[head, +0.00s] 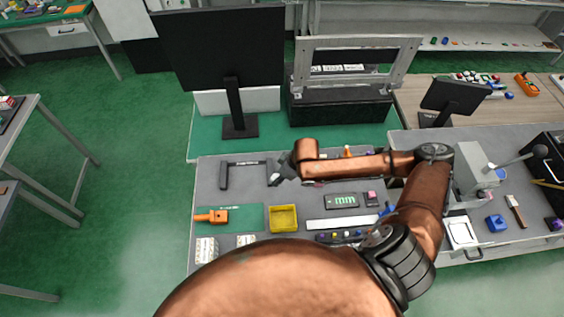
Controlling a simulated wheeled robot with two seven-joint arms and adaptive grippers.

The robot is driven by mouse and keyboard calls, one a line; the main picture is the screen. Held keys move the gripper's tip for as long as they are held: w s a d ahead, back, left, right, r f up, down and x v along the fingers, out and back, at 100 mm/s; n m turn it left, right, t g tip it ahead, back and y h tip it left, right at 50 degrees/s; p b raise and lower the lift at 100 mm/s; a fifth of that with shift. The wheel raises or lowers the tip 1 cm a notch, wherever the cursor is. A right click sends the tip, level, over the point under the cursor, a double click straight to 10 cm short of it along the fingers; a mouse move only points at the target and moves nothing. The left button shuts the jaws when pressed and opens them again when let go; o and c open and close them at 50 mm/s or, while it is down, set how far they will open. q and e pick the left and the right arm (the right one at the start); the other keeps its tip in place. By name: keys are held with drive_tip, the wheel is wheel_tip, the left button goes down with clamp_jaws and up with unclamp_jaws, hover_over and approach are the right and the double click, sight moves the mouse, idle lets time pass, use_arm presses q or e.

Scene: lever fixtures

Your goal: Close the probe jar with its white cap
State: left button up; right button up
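I cannot make out the probe jar or its white cap in the head view; small items on the bench are tiny, and my arm covers part of it. My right gripper (279,172) is a small dark shape at the end of the copper-coloured arm, above the back middle of the grey bench. It is beside the right end of a dark bracket-like bar (240,164). Its fingers are too small to tell open from shut, and I see nothing clearly held. My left gripper is not in view.
The grey bench (208,178) carries a yellow bin (283,218), an orange tool (212,216) on a green mat, white boxes (206,248) and a green-screened meter (341,201). A black monitor (220,50) stands behind. A grey lever box (474,170) stands at right.

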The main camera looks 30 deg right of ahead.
use_arm(q)
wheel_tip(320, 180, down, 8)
drive_tip(key=b, duration=0.7)
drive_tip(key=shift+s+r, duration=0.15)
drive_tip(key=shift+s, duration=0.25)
use_arm(e)
drive_tip(key=w+a+r+m+h, duration=0.2)
drive_tip(key=a+r+m, duration=0.4)
drive_tip(key=r, duration=0.6)
drive_tip(key=shift+a+r+t, duration=0.2)
drive_tip(key=shift+a+t, duration=0.1)
drive_tip(key=shift+a, duration=0.5)
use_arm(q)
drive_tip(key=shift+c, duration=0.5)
